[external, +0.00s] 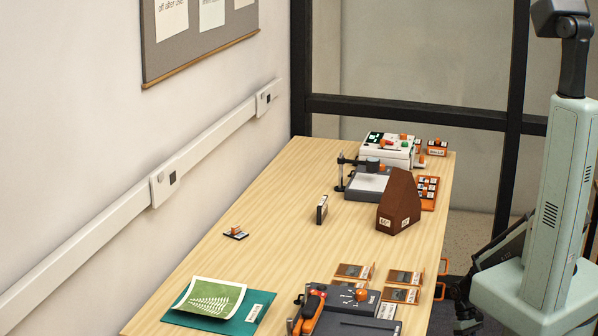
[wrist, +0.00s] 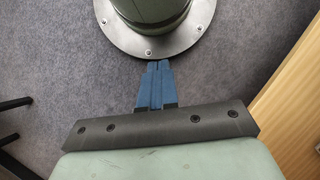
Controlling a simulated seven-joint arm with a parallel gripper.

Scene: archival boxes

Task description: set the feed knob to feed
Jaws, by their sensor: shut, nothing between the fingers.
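A dark grey device (external: 352,328) stands at the table's near edge in the external view, with an orange-and-black handle-like part (external: 308,312) at its left. An orange knob (external: 361,295) stands on its grey panel. The knob's labels and pointer are too small to read, so I cannot tell its setting or be sure it is the feed knob. My gripper (wrist: 156,68) shows in the wrist view with its blue fingers together and empty. It is over the floor beside the table, away from the device.
A white machine (external: 388,148) with coloured controls and a grey stand are at the far end of the table (external: 285,235). The table's middle left is mostly clear.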

